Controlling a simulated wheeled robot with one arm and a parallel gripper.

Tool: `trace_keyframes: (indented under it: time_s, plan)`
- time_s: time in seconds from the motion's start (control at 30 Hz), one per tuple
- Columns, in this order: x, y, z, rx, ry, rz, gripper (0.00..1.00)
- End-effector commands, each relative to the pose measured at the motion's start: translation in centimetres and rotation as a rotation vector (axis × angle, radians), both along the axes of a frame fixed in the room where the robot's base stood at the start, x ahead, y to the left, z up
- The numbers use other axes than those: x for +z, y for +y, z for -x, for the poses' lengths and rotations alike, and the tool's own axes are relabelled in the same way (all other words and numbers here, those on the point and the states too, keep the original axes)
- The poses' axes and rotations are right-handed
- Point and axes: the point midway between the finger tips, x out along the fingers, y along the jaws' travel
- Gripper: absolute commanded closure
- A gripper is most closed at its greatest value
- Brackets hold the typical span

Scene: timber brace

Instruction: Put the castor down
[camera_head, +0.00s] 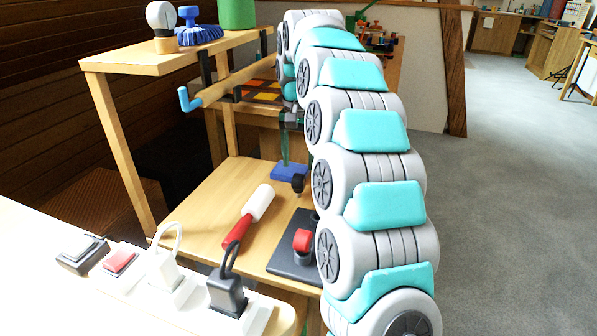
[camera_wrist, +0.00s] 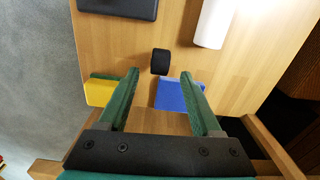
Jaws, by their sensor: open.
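A small black castor (camera_head: 298,184) is on the wooden lower shelf (camera_head: 205,205), beside a blue block (camera_head: 289,172). In the wrist view, the castor (camera_wrist: 160,62) shows as a dark cylinder in line with the gap between my fingertips, just beyond them. My gripper (camera_wrist: 160,75) is open, with its two green fingers apart and nothing visibly clamped between them. In the head view, a green finger points down above the blue block, and my arm hides much of the gripper. I cannot tell how high the fingertips are above the shelf.
A dark plate (camera_head: 293,262) with a red wheel-like piece (camera_head: 303,240) lies nearer. A red-handled white roller (camera_head: 250,215) is left of it. A yellow block (camera_wrist: 101,90) and the blue block (camera_wrist: 180,95) are near my fingers. A wooden bar (camera_head: 235,80) crosses above the shelf.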

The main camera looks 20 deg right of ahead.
Motion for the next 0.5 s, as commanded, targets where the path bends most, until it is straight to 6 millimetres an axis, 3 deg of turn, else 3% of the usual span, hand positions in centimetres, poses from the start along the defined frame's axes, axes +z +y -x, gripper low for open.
trace_keyframes:
  time_s: [0.5]
  plan:
    - [6.1,0.0,0.0,-0.001,0.001,0.001,0.34]
